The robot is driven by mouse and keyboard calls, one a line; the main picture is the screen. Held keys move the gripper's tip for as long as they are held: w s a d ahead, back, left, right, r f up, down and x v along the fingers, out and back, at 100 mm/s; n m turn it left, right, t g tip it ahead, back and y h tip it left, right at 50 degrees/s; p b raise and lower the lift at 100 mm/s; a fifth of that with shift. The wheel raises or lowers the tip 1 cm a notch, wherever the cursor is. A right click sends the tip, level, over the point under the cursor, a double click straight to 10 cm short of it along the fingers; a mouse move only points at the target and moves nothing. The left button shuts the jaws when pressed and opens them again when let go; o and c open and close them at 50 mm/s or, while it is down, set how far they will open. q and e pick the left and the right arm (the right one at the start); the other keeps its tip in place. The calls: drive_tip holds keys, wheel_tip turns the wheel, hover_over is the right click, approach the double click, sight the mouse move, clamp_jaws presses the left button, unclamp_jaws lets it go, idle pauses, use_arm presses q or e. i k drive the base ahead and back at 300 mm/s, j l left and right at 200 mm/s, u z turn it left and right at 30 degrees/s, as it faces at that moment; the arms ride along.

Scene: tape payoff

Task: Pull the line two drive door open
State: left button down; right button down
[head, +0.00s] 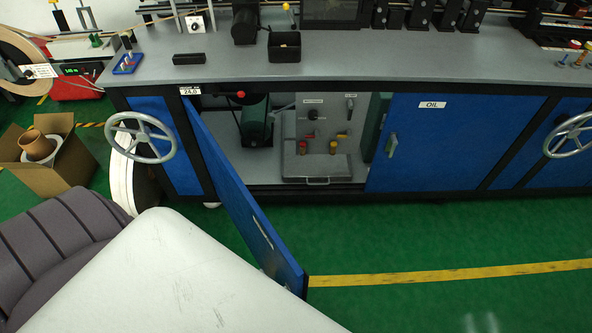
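A blue cabinet door (238,190) stands swung out from the front of the machine, hinged at its left edge. Its free edge reaches out over the green floor, and a slim handle (262,231) shows on its face. I cannot read a name on this door. The opened compartment (262,178) shows a dark green motor (256,121), a grey panel with small knobs (322,113) and a grey case with a handle (317,162). A white arm part of mine covers the lower left and hides part of the floor by the door. Neither gripper shows.
A shut blue door labelled OIL (450,140) is right of the opening. Handwheels (142,137) stand out on both sides. A cardboard box (50,178) sits at the left. The green floor (430,235) with a yellow stripe (450,273) is clear at right.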

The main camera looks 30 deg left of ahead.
sight(270, 253)
drive_tip(key=l+u, duration=0.1)
drive_tip(key=u, duration=0.3)
drive_tip(key=i+l+u, duration=0.1)
drive_tip(key=u, duration=0.3)
drive_tip(key=l+u, duration=0.2)
drive_tip(key=u, duration=0.2)
drive_tip(key=l+u, duration=0.15)
drive_tip(key=u, duration=0.25)
drive_tip(key=i+l, duration=0.05)
